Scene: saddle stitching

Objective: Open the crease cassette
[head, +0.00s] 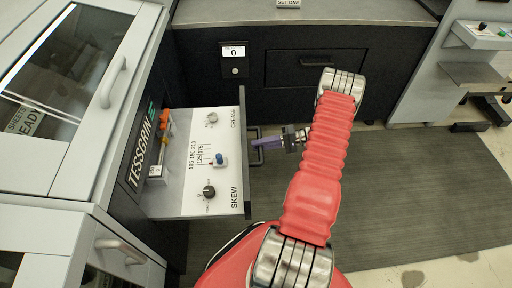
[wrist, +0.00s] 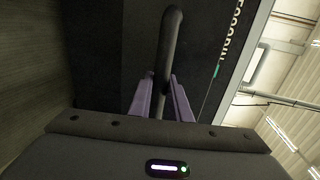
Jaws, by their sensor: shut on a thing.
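The crease cassette (head: 185,182) stands out from the machine's side at the left of the head view. Its white top carries the words CREASE and SKEW, and it ends in a dark upright front plate (head: 247,150). A dark bar handle (head: 256,158) is on that plate. My gripper (head: 261,144) is shut on this handle, with its purple fingers at the front plate. In the wrist view the handle (wrist: 172,40) runs down between the two purple fingers (wrist: 163,85).
The white top has a black knob (head: 209,191), a blue knob (head: 220,160) and a metal knob (head: 211,118). A dark cabinet (head: 285,100) stands behind. A grey bench (head: 470,73) is at the right. The dark mat (head: 410,190) at the right is clear.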

